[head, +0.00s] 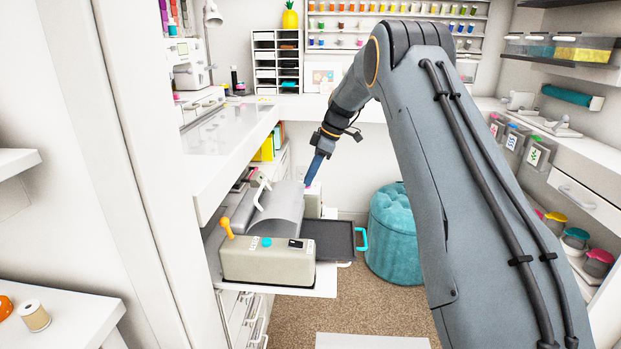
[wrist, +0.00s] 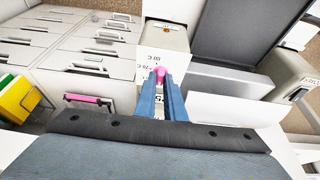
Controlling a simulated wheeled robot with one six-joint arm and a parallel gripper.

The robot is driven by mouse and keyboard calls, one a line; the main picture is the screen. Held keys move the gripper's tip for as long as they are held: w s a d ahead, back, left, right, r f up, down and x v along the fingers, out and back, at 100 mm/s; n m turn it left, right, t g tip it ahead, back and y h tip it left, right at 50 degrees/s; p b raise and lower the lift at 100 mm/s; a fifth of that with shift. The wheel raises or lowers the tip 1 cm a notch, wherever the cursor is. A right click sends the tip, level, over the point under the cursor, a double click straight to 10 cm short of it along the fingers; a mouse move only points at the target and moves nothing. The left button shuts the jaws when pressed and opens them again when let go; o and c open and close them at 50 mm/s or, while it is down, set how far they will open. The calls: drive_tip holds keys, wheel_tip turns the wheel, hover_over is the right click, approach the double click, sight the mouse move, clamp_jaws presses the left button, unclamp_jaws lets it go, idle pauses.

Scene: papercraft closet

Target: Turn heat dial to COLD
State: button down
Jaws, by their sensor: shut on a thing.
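A pink heat dial (wrist: 159,73) sits on the end face of a beige machine block (wrist: 166,38) in the wrist view. In the head view my gripper (head: 310,180) reaches down to the far end of the grey press machine (head: 268,262), and the dial there is mostly hidden. The exact pointing of the dial is unclear.
The machine carries a white handle (head: 261,192), a yellow lever (head: 227,228) and a teal knob (head: 267,242). A dark tray (head: 330,240) with a teal handle extends right. A teal ottoman (head: 393,227) stands on the carpet. A white counter (head: 225,140) runs above the machine.

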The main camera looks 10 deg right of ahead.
drive_tip(key=shift+f, duration=0.1)
drive_tip(key=c, duration=1.8)
unclamp_jaws()
drive_tip(key=shift+c, duration=0.2)
drive_tip(key=v, duration=0.8)
